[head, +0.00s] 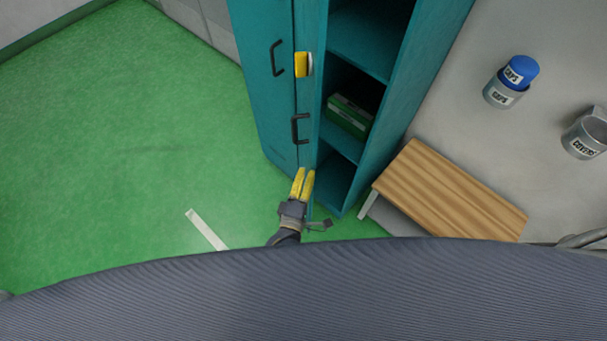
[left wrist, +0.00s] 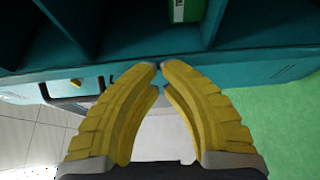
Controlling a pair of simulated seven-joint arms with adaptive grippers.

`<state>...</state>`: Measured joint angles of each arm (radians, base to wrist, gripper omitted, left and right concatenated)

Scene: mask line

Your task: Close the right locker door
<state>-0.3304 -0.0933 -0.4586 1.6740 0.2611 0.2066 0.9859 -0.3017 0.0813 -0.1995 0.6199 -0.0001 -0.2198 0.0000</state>
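The teal locker stands upright in the head view. Its left door (head: 262,80) is shut, with a dark handle (head: 277,58). The right door (head: 310,95) stands swung open, seen nearly edge-on, with a dark handle (head: 299,129). The open right compartment (head: 370,40) shows shelves and a green box (head: 349,115). My left gripper (head: 304,172) is at the lower end of the open door. In the left wrist view its yellow fingertips (left wrist: 160,70) nearly meet, with nothing between them, near a teal edge (left wrist: 250,68). I cannot tell whether they touch it. My right gripper is not in view.
A wooden bench (head: 450,195) stands right of the locker. A blue-lidded can (head: 508,84) and a grey container (head: 584,135) are at the right. Green floor (head: 120,150) is clear on the left.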

